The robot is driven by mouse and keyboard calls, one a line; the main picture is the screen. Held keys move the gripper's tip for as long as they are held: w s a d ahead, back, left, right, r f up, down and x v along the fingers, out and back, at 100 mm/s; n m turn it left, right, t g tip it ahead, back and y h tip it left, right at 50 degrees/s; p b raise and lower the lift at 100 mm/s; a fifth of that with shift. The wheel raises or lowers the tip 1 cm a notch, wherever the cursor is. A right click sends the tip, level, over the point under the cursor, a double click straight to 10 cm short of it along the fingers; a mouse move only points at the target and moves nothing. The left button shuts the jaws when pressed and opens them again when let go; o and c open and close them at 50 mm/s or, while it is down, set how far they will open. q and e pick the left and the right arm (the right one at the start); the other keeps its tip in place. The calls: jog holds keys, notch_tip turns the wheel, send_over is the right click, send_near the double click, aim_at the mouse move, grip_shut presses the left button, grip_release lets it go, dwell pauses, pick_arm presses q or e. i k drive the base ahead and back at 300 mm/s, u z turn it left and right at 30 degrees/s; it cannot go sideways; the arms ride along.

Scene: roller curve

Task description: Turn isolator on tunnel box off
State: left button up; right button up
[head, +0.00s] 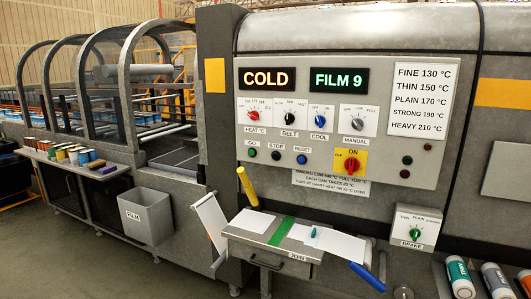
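The isolator is a red rotary knob (351,165) on a yellow plate (361,154) at the lower right of the tunnel box's control panel (300,165). "ON" is printed above the knob, and smaller lettering, probably "OFF", is at its left. The knob's grip looks roughly upright, toward ON, though its exact angle is hard to tell at this size. The grey tunnel box (350,30) fills the right side of the head view. Its lit displays read COLD (266,78) and FILM 9 (338,80). Neither of my grippers is in view.
Heat, belt, cool and manual dials (255,111) and small buttons (301,159) sit near the isolator. Below stands a JOIN table (250,240) with yellow (247,187) and blue (367,277) handles. A BRAKE knob (415,233) is lower right. Open floor (100,250) lies lower left.

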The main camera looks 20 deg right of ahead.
aim_at(352, 164)
jog(key=z, duration=0.15)
jog(key=i, duration=1.55)
jog(key=z, duration=0.8)
